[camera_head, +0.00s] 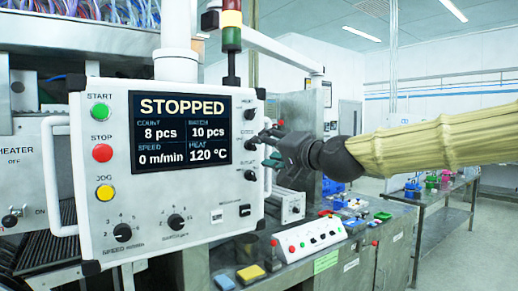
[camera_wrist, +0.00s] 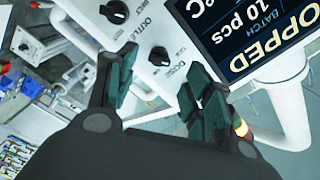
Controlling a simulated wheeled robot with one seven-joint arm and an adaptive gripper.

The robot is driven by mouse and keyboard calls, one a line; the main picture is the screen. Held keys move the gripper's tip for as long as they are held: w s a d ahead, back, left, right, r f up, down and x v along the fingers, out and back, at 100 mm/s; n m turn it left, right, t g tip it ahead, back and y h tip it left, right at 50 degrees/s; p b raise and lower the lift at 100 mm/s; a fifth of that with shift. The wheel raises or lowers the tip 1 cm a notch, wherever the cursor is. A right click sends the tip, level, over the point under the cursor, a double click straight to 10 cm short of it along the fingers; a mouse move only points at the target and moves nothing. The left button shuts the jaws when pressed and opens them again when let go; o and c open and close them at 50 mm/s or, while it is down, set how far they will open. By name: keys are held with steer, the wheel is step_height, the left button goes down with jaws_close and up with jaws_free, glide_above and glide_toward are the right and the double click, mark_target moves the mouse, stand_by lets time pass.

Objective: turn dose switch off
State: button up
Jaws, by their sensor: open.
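The dose switch is a black rotary knob (camera_wrist: 159,56) on the white control panel (camera_wrist: 140,42), with the label DOSE beside it. In the wrist view it lies ahead of my gripper (camera_wrist: 163,84), between the two fingers' lines. The fingers are spread and hold nothing. In the head view my gripper (camera_head: 269,148) is at the right edge of the panel, close to the middle knob (camera_head: 250,143) of the right column. Whether the fingers touch it, and which way its pointer faces, I cannot tell. The panel display (camera_head: 180,131) reads STOPPED.
The outlet knob (camera_wrist: 113,12) sits near the dose switch, and another knob (camera_head: 248,94) is above it. A pale side handle (camera_head: 267,165) runs along the panel's right edge. START, STOP and JOG buttons are at the left. A bench with a small control box (camera_head: 308,238) stands below.

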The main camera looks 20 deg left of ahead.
steer(key=v, duration=0.6)
